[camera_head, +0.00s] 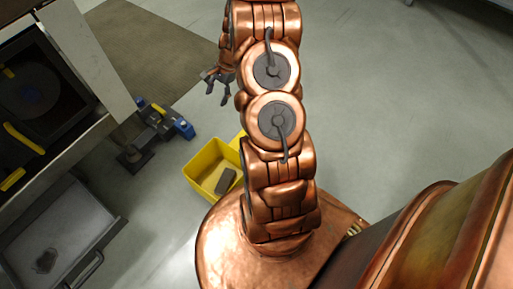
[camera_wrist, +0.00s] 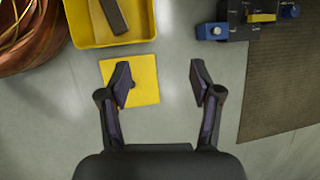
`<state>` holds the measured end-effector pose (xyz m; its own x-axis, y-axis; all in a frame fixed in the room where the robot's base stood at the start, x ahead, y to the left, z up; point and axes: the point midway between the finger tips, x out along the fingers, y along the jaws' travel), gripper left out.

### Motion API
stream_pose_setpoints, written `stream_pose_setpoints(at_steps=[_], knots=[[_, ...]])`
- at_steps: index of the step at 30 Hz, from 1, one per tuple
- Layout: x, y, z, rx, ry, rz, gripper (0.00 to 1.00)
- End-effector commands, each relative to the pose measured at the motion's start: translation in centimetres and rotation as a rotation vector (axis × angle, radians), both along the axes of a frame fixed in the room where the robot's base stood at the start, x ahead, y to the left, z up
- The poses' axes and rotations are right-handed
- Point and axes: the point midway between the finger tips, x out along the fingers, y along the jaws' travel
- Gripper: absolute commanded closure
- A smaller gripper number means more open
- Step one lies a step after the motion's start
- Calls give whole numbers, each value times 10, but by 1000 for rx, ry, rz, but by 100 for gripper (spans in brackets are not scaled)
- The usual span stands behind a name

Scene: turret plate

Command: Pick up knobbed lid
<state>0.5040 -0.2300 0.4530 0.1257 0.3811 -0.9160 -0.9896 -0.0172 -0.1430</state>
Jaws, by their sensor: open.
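The lid (camera_wrist: 146,88) is a flat yellow square on the grey floor in the wrist view. A small dark spot beside my left finger may be its knob, but the finger hides most of it. My gripper (camera_wrist: 161,82) is open and empty, with the left finger over the lid's middle and the right finger over bare floor past the lid's right edge. The height above the lid is unclear. In the head view my gripper (camera_head: 218,86) hangs left of my arm; a sliver of yellow (camera_head: 239,137) beside the arm may be the lid, mostly hidden.
A yellow bin (camera_wrist: 76,22) with a dark grey block (camera_wrist: 114,15) inside stands just beyond the lid; the bin also shows in the head view (camera_head: 200,171). A black and blue fixture (camera_wrist: 212,31) and a brown mat (camera_wrist: 285,90) lie to the right. A machine (camera_head: 80,60) stands left.

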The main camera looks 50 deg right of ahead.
Motion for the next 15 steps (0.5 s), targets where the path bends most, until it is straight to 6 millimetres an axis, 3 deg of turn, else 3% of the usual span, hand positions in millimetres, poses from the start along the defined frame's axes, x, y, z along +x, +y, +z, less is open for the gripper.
stream_pose_setpoints(at_steps=[1, 8, 15], knots=[[-2, -12, -32, 7, 10, -47, 36], [-12, -64, -132, 29, 47, -262, 36], [-38, -114, -240, 43, 89, -489, 36]])
